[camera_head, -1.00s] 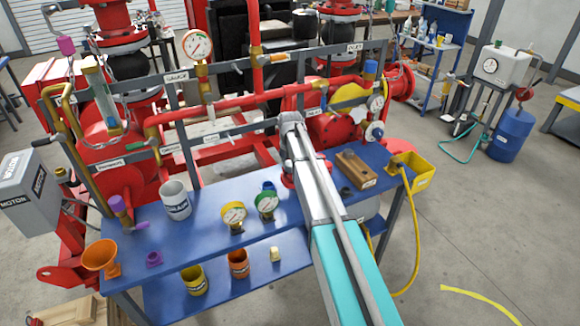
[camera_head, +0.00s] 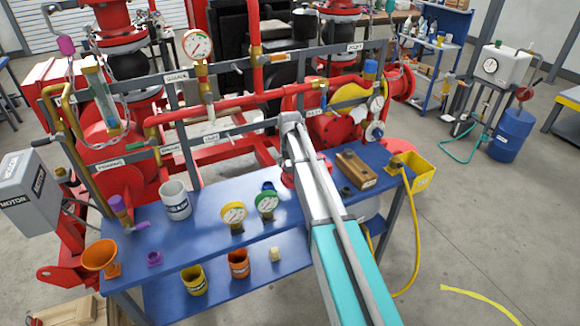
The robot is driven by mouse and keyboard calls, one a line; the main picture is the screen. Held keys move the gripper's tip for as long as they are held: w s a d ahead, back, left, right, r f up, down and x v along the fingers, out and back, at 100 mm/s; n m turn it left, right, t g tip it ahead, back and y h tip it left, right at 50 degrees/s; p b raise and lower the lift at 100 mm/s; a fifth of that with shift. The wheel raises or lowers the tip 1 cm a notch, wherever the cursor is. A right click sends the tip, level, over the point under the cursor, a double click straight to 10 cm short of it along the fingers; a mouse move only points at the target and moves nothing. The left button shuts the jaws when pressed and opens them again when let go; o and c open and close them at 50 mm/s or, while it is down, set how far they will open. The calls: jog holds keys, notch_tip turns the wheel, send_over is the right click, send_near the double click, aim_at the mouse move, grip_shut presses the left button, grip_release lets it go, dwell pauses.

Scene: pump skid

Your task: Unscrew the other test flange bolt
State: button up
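A red round piece, which may be the test flange (camera_head: 289,180), stands on the blue bench and is mostly hidden behind my arm. I cannot make out any bolt on it. My arm reaches from the bottom right to a grey joint above the bench. My gripper is hidden behind the arm, so its fingers and anything in them cannot be seen. A wooden block (camera_head: 356,169) with a dark round spot on top and a label lies right of the arm.
The blue bench (camera_head: 215,209) carries a white mug (camera_head: 175,200), a yellow gauge (camera_head: 234,214), a green gauge (camera_head: 267,204) and an orange funnel (camera_head: 100,256). A yellow bin (camera_head: 418,173) hangs at its right end. Red pipes (camera_head: 225,106) run behind it. Floor at right is mostly clear.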

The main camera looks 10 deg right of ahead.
jog(key=shift+m, duration=0.4)
dwell(0.3)
jog(key=m, duration=0.4)
jog(key=shift+m, duration=0.4)
jog(key=m, duration=0.4)
jog(key=shift+r+m, duration=0.1)
jog(key=shift+m, duration=0.3)
notch_tip(320, 180, up, 14)
jog(key=p, duration=1.4)
jog(key=s+f+m+b, duration=0.9)
jog(key=s+f+b, duration=0.1)
jog(key=s, duration=0.5)
jog(key=s+f+m+b, duration=1)
jog(key=s, duration=0.4)
jog(key=shift+s+f+m, duration=0.2)
jog(key=shift+s+m, duration=0.1)
jog(key=shift+s, duration=0.1)
